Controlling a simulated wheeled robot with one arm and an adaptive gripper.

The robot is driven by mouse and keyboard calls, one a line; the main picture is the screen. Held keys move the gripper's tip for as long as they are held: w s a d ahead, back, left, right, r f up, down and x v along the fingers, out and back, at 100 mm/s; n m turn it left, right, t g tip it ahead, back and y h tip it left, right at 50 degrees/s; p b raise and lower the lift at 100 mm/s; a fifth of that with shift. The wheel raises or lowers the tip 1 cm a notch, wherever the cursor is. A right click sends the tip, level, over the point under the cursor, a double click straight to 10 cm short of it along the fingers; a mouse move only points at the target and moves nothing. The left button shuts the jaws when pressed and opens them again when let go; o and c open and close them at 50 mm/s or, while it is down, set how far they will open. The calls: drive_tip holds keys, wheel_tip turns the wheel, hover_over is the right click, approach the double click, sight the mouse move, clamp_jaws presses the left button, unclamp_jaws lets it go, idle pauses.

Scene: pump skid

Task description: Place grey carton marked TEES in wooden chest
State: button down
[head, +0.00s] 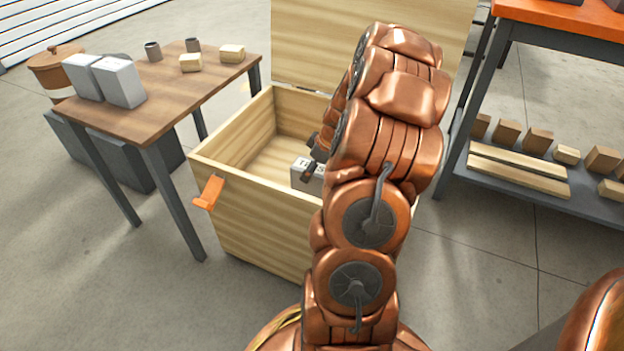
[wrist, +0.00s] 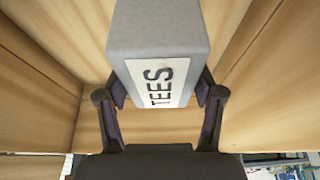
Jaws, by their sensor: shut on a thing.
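The grey carton marked TEES (wrist: 160,32) is between the two fingers of my gripper (wrist: 160,98) in the wrist view, its label facing the camera. My gripper is shut on it. In the head view the carton (head: 303,175) shows partly inside the open wooden chest (head: 232,192), with my gripper (head: 314,160) at its side and my arm hiding much of both. Light wooden walls surround the carton in the wrist view. I cannot tell whether the carton touches the chest's floor. The chest's lid (head: 310,45) stands raised at the back.
A wooden table (head: 175,85) at left bears two grey cartons (head: 118,82), dark cups (head: 153,52) and small light blocks (head: 232,52). An orange handle (head: 208,192) juts from the chest's left side. A shelf unit (head: 540,185) with several wooden blocks stands at right.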

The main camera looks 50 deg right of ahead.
drive_tip(key=shift+f+b, duration=0.5)
drive_tip(key=shift+f, duration=1.1)
drive_tip(key=shift+f, duration=0.2)
drive_tip(key=shift+c, duration=0.8)
unclamp_jaws()
drive_tip(key=shift+r, duration=0.15)
